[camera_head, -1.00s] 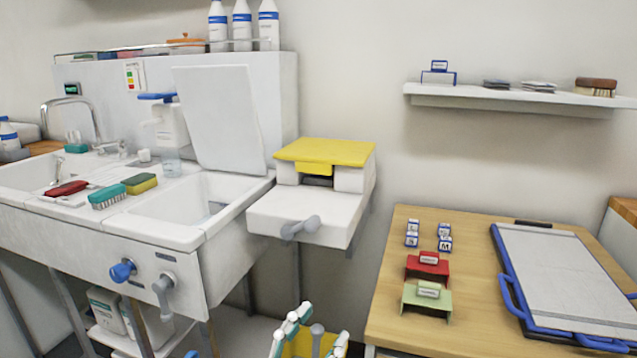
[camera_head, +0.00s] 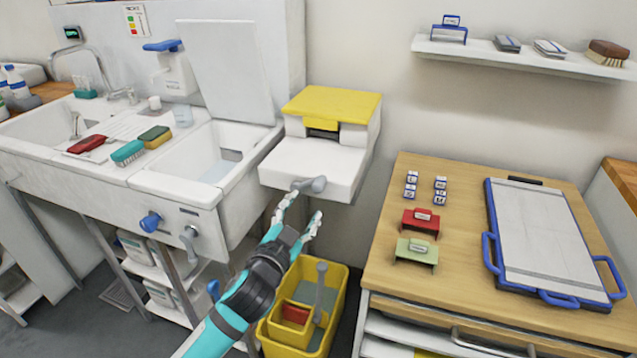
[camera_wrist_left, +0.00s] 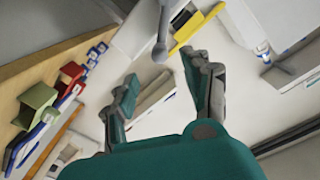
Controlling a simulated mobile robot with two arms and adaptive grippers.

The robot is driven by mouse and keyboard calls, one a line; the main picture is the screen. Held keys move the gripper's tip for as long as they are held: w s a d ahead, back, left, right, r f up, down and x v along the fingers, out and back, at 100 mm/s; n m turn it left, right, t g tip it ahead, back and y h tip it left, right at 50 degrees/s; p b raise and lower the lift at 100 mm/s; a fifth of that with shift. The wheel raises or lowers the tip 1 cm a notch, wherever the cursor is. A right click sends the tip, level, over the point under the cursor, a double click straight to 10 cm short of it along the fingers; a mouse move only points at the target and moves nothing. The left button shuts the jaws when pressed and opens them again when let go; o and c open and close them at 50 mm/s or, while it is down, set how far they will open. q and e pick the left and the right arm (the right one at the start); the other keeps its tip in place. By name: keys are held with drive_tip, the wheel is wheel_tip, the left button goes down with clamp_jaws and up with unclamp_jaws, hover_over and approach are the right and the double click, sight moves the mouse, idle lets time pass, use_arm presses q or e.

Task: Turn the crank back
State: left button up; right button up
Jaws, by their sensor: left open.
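A grey crank (camera_head: 309,185) sticks out from the front of a white box (camera_head: 315,165) with a yellow lid (camera_head: 332,104). In the left wrist view the crank (camera_wrist_left: 160,45) is ahead of the gap between the open fingers (camera_wrist_left: 160,68). Nothing is between the fingers. I cannot tell whether a fingertip touches the crank. My right gripper is not in view.
The white sink unit (camera_head: 105,195) stands left, with a blue knob (camera_head: 151,222) and grey lever (camera_head: 188,240) on its front. A yellow bucket (camera_head: 335,320) stands below my gripper. The wooden table (camera_head: 455,265) is right, carrying red and green holders and a blue-framed board.

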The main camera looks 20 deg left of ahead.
sight(316, 191)
use_arm(q)
drive_tip(key=w, duration=1)
drive_tip(key=shift+d, duration=0.3)
clamp_jaws()
